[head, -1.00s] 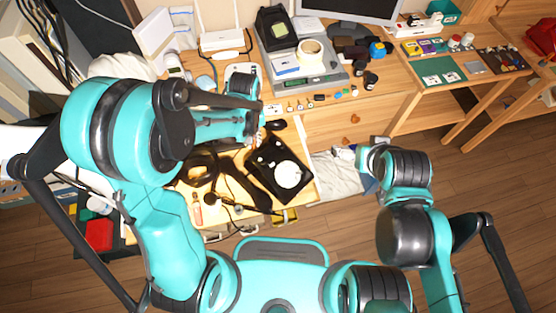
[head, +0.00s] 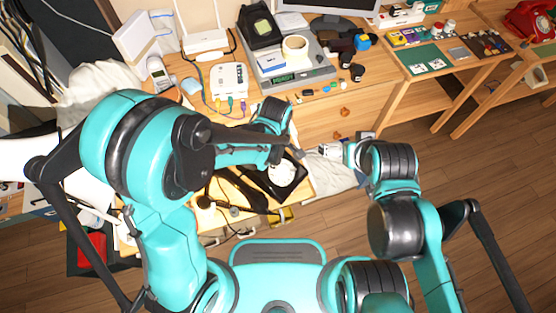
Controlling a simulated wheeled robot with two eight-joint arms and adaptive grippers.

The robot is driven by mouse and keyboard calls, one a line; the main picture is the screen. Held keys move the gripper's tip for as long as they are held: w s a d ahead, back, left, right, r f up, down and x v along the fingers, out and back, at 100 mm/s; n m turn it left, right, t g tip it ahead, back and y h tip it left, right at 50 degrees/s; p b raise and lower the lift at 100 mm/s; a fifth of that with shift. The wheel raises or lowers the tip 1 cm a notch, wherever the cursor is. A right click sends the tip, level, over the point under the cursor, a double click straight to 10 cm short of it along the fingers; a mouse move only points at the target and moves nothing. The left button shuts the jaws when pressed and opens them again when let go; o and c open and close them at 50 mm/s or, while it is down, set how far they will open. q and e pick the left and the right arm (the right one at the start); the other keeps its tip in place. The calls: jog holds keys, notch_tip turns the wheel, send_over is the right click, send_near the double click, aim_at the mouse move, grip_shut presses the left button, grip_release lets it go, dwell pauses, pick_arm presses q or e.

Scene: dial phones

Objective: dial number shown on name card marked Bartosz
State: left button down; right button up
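A black phone (head: 262,182) with a round white dial (head: 283,173) sits on the wooden surface in the middle of the head view. A long black handset-like piece (head: 238,190) lies to its left. My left gripper (head: 296,152) is just above the dial in the picture. My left arm hides the phone's upper left part. Whether the gripper touches the phone, and whether its fingers are open, I cannot tell. My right gripper (head: 345,148) is to the right of the phone, its fingers unclear. I cannot read any card marked Bartosz.
A red phone (head: 530,22) stands at the far upper right. A white cordless phone (head: 157,70), a white box with cables (head: 229,82) and a scale (head: 303,70) are on the desk behind. Green boards (head: 427,62) lie on the right desk. The wooden floor at right is clear.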

pick_arm(q)
jog(key=shift+w+a+f+b, duration=0.15)
jog(key=shift+a+f+b, duration=0.1)
jog(key=shift+f, duration=0.25)
jog(key=shift+w+a+f+b, duration=0.1)
jog(key=shift+w+f+b, duration=0.1)
jog(key=shift+f, duration=0.25)
jog(key=shift+f, duration=0.1)
jog(key=shift+f+b, duration=0.2)
jog(key=shift+b, duration=0.15)
jog(key=shift+w+a+f+b, duration=0.15)
jog(key=shift+a+f+b, duration=0.1)
jog(key=shift+f+b, duration=0.25)
jog(key=shift+w+d+r, duration=0.1)
dwell(0.5)
jog(key=shift+w+d, duration=0.15)
jog(key=shift+w, duration=0.35)
